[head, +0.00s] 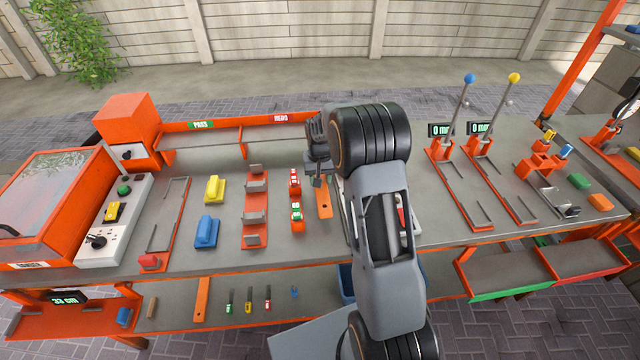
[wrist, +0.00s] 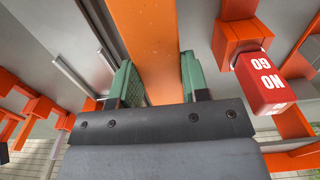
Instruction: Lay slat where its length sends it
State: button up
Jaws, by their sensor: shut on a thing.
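My gripper (head: 318,172) is over the middle of the bench and is shut on an orange slat (head: 323,200). In the wrist view the slat (wrist: 148,40) runs lengthwise between the green-padded fingers of the gripper (wrist: 156,85). The slat's far end is hidden by the gripper in the head view. I cannot tell whether the slat touches the bench top. A back tray with two compartments carries a green PASS label (head: 201,125) and a red REDO label (head: 281,118). A display (head: 66,298) at lower left reads 33 cm.
An orange slotted rack (head: 256,208) and blue block (head: 207,232) lie further left. Levers (head: 458,120) stand at right. Another orange slat (head: 201,300) lies below.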

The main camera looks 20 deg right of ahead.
jog(key=shift+f, duration=1.55)
jog(key=shift+f, duration=0.1)
jog(key=o, duration=0.6)
jog(key=shift+f, duration=0.1)
jog(key=o, duration=0.5)
